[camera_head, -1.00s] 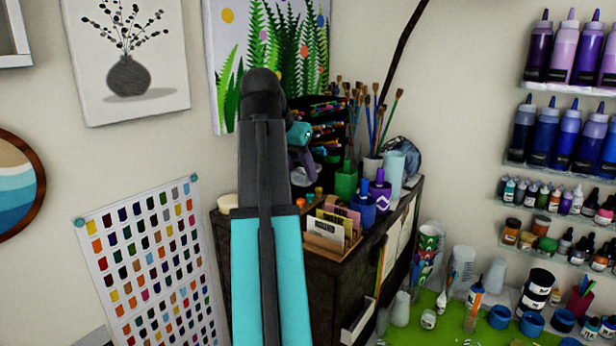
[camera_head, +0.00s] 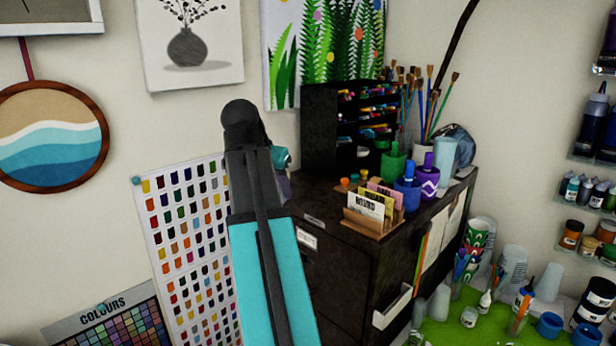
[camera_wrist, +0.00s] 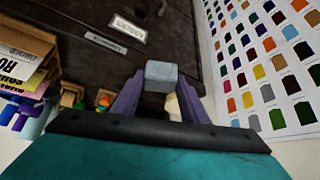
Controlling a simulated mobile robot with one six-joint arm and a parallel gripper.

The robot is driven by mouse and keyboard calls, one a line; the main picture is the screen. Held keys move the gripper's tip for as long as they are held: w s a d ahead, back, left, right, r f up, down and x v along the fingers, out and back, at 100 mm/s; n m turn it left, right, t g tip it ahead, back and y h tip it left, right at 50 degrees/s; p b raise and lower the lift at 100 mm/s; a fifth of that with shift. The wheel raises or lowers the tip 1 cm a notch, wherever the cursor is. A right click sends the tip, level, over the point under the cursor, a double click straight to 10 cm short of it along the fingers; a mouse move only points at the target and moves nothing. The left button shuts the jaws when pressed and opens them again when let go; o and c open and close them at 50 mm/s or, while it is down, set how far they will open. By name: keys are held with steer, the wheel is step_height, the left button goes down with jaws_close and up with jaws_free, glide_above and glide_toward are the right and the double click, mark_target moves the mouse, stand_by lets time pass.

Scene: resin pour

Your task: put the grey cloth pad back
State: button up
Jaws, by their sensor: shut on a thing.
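My gripper (camera_wrist: 160,98) is shut on the grey cloth pad (camera_wrist: 161,75), a small grey block between the two purple fingers in the wrist view. The pad is held in front of the dark cabinet (camera_wrist: 85,55), whose drawer fronts carry white labels. In the head view my arm hides the pad and most of the gripper; only a bit of the wrist (camera_head: 281,158) shows beside the arm, left of the cabinet (camera_head: 345,262).
On the cabinet stand a wooden card holder (camera_head: 373,222), a black marker rack (camera_head: 330,125), paint pots and brushes. A colour chart (camera_head: 190,250) hangs on the wall at left. Cups and jars stand on a green mat (camera_head: 455,328) at lower right.

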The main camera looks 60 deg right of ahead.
steer(key=w+a+f+n+t+y+b, duration=0.1)
steer(key=w+a+f+n+t+b, duration=0.15)
steer(key=w+a+f, duration=0.65)
steer(key=w+a+f+n+t+y+b, duration=0.15)
steer(key=w+a+f+n, duration=0.4)
steer(key=a, duration=0.55)
steer(key=w+a+f+n+y+b, duration=0.1)
steer(key=w+a+f+n, duration=0.1)
steer(key=a, duration=0.6)
steer(key=w+a+f+n+y+b, duration=0.1)
steer(key=w+a+f+n, duration=0.2)
steer(key=a+f, duration=0.4)
steer(key=w+a+f+n+t+y+b, duration=0.1)
steer(key=w+a+f, duration=0.3)
steer(key=a, duration=0.5)
steer(key=shift+a+f+n+y+b, duration=0.25)
steer(key=shift+a+n+y+b, duration=0.25)
steer(key=shift+n, duration=0.2)
steer(key=shift+d, duration=0.1)
